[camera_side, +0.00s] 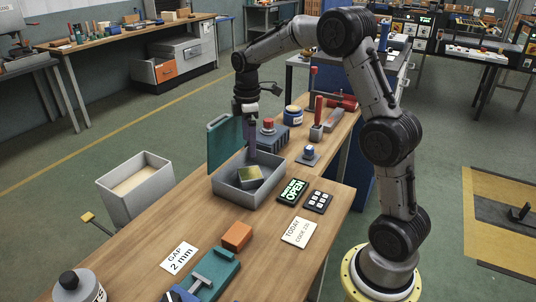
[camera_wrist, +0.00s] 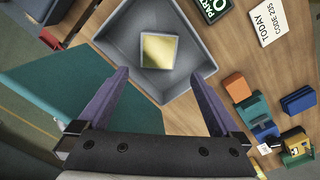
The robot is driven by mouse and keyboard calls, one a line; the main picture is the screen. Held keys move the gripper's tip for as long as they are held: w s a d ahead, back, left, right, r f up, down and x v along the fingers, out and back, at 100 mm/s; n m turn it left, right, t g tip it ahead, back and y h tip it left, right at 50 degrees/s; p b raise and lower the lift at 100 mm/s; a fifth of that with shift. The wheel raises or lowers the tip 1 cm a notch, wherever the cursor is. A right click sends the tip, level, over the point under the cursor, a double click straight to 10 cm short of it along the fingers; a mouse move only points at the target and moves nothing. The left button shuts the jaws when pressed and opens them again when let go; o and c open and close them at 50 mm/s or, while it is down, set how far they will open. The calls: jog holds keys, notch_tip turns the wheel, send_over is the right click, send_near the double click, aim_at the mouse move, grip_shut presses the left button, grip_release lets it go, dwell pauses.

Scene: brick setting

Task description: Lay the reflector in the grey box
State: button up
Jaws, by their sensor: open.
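The grey box (camera_side: 232,190) stands on the wooden bench with its teal lid (camera_side: 225,144) raised at its left side. The reflector, a square yellowish plate with a pale border (camera_side: 250,177), is inside the box; it looks tilted in the side view. In the wrist view the reflector (camera_wrist: 159,51) lies within the walls of the box (camera_wrist: 115,40). My gripper (camera_side: 251,155) is above the box's back part, pointing down. In the wrist view its purple fingers (camera_wrist: 160,88) are wide apart with nothing between them, and the reflector is ahead of them, apart from both.
The open lid (camera_wrist: 60,100) stands close beside my gripper. A dark box with a red button (camera_side: 270,136), a small blue-knobbed block (camera_side: 309,155) and a green sign (camera_side: 292,191) are near the box. An orange block (camera_side: 237,236) lies in front. Bare bench lies between.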

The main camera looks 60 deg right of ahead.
jog(key=s+a+r+m+t, duration=0.1)
jog(key=s+a+r+m, duration=0.1)
jog(key=s+a+r, duration=0.35)
jog(key=s+a+r+m+t, duration=0.1)
jog(key=s+a+m+t, duration=0.1)
jog(key=s, duration=0.8)
jog(key=s+a+r+m+t, duration=0.1)
jog(key=s+a+m+t, duration=0.1)
jog(key=s+a+m, duration=0.2)
jog(key=s+a, duration=0.3)
jog(key=s, duration=0.4)
jog(key=shift+m+t, duration=0.3)
jog(key=shift+m, duration=0.1)
jog(key=shift+a+r, duration=0.1)
